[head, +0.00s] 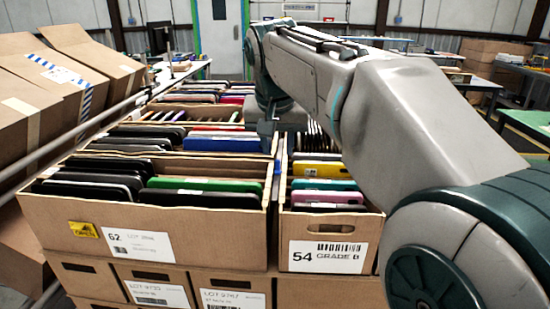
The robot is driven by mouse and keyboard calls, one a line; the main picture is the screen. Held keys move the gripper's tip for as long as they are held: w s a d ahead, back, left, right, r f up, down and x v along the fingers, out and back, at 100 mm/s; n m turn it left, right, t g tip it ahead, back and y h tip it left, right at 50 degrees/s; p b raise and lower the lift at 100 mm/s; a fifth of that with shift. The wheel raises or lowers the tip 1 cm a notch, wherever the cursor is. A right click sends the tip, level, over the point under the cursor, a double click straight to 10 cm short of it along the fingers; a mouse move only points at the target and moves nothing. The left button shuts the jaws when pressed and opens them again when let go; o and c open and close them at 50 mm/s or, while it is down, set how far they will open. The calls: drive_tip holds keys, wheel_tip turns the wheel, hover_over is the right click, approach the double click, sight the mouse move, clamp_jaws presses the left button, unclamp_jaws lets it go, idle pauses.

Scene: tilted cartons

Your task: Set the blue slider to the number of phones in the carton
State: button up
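An open carton labelled 62 (205,225) stands at the front left, with phones on edge in two columns, among them black phones (95,188) and a green phone (203,185). To its right, a narrower carton labelled 54 GRADE B (365,228) holds one column of phones, including a yellow phone (325,184) and a teal phone (327,196). The phones overlap, so many are partly hidden. I see no blue slider. My gripper (268,130) appears as a small dark part below my wrist, above the cartons farther back; its fingers are unclear.
More phone cartons stand behind, and closed cartons (215,290) lie below. Brown boxes lean on the left beside a metal rail (95,118). My arm covers the right middle. Tables (490,82) and a door (220,35) are farther back.

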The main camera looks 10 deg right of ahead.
sight(278, 160)
drive_tip(key=shift+x, duration=2.05)
clamp_jaws()
drive_tip(key=shift+w+d+r+p, duration=0.1)
drive_tip(key=shift+w+d+p, duration=0.45)
drive_tip(key=shift+w, duration=0.8)
drive_tip(key=shift+w+d+f+p, duration=0.1)
drive_tip(key=shift+w+d+p, duration=0.2)
drive_tip(key=shift+w+p, duration=0.75)
drive_tip(key=shift+w+d+r+p, duration=0.1)
drive_tip(key=shift+w+d+p, duration=0.25)
drive_tip(key=shift+w, duration=1.3)
unclamp_jaws()
drive_tip(key=v, duration=1.3)
drive_tip(key=shift+s+r+p, duration=0.2)
drive_tip(key=shift+r+p, duration=0.1)
drive_tip(key=shift+r, duration=0.05)
